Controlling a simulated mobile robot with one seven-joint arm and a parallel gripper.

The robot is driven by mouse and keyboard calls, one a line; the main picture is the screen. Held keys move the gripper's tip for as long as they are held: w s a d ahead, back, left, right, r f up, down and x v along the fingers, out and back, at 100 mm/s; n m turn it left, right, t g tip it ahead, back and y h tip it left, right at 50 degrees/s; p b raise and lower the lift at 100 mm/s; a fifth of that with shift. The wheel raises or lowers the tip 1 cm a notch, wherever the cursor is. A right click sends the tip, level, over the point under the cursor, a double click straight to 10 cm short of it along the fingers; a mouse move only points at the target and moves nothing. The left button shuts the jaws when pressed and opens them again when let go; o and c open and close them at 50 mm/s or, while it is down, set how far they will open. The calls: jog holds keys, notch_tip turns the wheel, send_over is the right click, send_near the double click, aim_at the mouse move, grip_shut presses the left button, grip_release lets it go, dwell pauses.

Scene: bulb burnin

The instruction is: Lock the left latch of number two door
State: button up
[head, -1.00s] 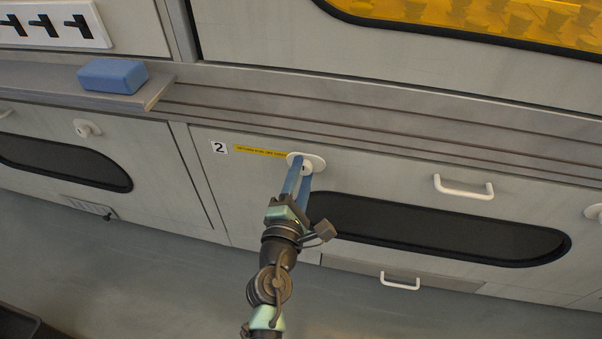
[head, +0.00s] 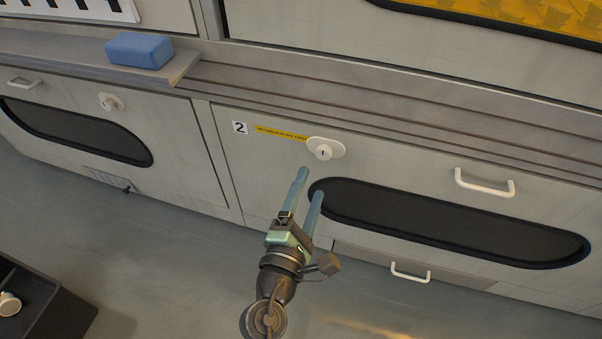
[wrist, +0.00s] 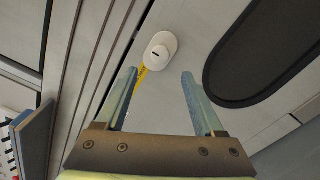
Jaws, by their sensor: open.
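The number two door (head: 268,170) carries a "2" label (head: 239,128) and a yellow strip at its upper left. Its left latch (head: 325,149) is a white oval plate with a round knob bearing a short dark mark. The latch also shows in the wrist view (wrist: 158,53), beyond the fingertips. My gripper (head: 310,182) is open and empty, its blue fingers apart, just below the latch and not touching it. The fingers also show in the wrist view (wrist: 158,85), with the latch between and past them.
The door has a dark oval window (head: 450,225) and a white handle (head: 484,184). A blue block (head: 138,49) lies on the ledge above the neighbouring door. A dark bin (head: 50,310) with a white item stands at lower left. The floor between is clear.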

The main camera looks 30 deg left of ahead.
jog(key=shift+b+v, duration=0.4)
jog(key=shift+v, duration=2.15)
jog(key=w+d+r+m+t+h+p, duration=0.25)
jog(key=d+r+m, duration=0.3)
jog(key=r, duration=0.75)
jog(key=w+d+r+m+t+h+p, duration=0.1)
jog(key=w+d+r+m+h+p, duration=0.2)
jog(key=r+m, duration=0.7)
jog(key=w+d+r+m+t+h+p, duration=0.1)
jog(key=w+d+r+m+t+p, duration=0.25)
jog(key=r, duration=1.15)
jog(key=s+d+r+m+t+y+p, duration=0.1)
jog(key=s+d+r+m+p, duration=0.2)
jog(key=r, duration=1)
jog(key=s+d+r+m+t+p, duration=0.1)
jog(key=s+d+r+m+t, duration=0.15)
jog(key=s+r+m, duration=0.65)
jog(key=w+r+n+p, duration=0.3)
jog(key=r+n+p, duration=0.1)
jog(key=r+p, duration=3.3)
notch_tip(320, 180, up, 4)
jog(key=shift+d+f+g+y, duration=0.15)
jog(key=shift+g+y, duration=0.1)
